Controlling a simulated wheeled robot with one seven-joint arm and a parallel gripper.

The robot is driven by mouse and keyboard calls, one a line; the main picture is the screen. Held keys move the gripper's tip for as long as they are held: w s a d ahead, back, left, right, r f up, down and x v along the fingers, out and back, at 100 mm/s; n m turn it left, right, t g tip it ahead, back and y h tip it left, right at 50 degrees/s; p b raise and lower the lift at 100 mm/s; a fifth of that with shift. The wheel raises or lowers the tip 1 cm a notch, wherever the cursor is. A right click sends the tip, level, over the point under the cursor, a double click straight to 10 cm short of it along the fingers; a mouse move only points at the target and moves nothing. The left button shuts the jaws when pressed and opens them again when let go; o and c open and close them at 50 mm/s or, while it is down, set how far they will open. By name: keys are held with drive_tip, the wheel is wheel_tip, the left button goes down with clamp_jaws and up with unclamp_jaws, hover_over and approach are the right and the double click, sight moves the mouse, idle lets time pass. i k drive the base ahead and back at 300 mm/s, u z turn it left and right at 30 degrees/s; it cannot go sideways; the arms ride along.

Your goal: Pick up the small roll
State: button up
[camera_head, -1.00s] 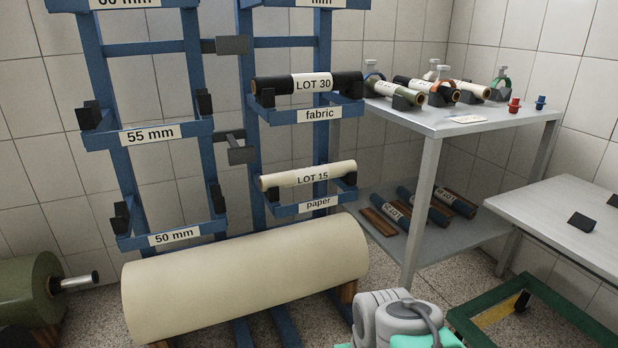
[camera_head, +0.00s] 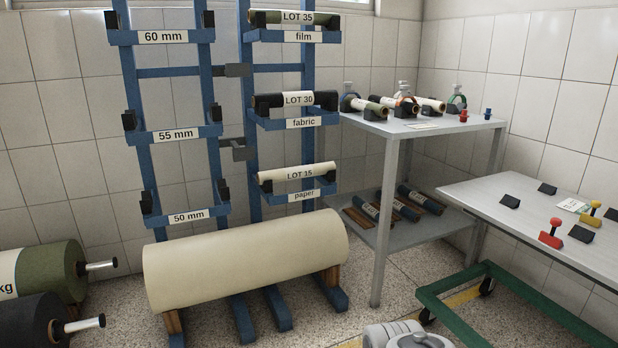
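Several small rolls show, and I cannot tell which one is meant. On the blue rack, a cream roll labelled LOT 15 (camera_head: 298,174) rests on the paper holder, a black roll labelled LOT 30 (camera_head: 297,100) on the fabric holder, and a dark green roll labelled LOT 35 (camera_head: 297,18) on the film holder. More small rolls (camera_head: 402,107) lie in cradles on the grey table's top, and blue ones (camera_head: 421,200) lie on its lower shelf. A grey rounded part of my arm shows at the bottom edge. My gripper is not in view.
A large cream roll (camera_head: 245,258) lies on wooden supports before the rack. Green and black big rolls (camera_head: 50,272) with metal shafts stand at left. A green wheeled frame (camera_head: 470,305) lies under the right table (camera_head: 500,209), which holds black cradles and red and yellow stamps (camera_head: 551,235).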

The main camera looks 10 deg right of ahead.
sight(322, 168)
drive_tip(key=z, duration=0.6)
drive_tip(key=i, duration=2.4)
drive_tip(key=u, duration=2.3)
